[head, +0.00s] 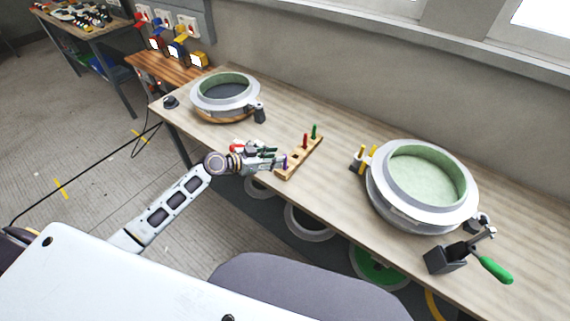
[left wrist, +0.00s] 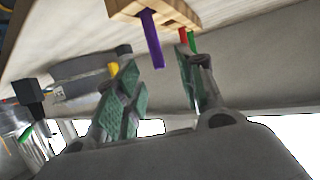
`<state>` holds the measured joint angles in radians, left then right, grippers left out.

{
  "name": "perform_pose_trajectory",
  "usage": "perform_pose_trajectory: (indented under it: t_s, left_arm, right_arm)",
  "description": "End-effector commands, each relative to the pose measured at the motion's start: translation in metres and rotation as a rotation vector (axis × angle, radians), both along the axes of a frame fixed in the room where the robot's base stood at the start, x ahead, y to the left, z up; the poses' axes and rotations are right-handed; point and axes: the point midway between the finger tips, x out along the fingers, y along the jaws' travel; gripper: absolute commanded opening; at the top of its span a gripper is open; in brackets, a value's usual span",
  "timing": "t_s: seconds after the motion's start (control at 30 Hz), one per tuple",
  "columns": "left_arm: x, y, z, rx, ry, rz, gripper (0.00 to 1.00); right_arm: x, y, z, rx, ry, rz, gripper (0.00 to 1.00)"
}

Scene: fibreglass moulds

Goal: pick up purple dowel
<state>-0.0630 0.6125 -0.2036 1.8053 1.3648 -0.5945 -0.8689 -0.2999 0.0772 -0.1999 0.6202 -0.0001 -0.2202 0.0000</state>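The purple dowel (head: 285,162) stands upright in the near end of a wooden dowel rack (head: 299,160) by the front edge of the bench. In the left wrist view the dowel (left wrist: 152,40) sticks out of the rack between the directions of my two finger pads. My left gripper (head: 275,161) comes in from the left, close to the dowel. Its fingers (left wrist: 157,70) are spread, with nothing held between them. I cannot tell whether a finger touches the dowel. My right gripper is not in view.
A red dowel (head: 305,141) and a green dowel (head: 314,131) stand farther along the rack. Round moulds stand on the bench at left (head: 226,111) and right (head: 377,205). Red and green items (head: 236,148) lie behind my left gripper.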

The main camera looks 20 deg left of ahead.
Motion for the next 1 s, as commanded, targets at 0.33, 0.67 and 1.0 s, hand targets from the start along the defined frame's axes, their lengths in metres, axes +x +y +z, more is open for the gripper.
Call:
perform_pose_trajectory:
  t_s: [0.33, 0.67, 1.0]
  left_arm:
    - [0.015, -0.014, -0.003, -0.002, -0.001, 0.0, 0.39]
    - [0.033, -0.031, -0.013, -0.001, 0.0, 0.001, 0.39]
    - [0.035, -0.034, -0.016, 0.0, 0.0, 0.0, 0.39]
  right_arm:
    - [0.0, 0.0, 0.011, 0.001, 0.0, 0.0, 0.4]
    - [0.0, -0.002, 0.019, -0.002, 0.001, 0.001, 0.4]
    - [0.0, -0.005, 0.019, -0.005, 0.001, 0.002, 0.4]
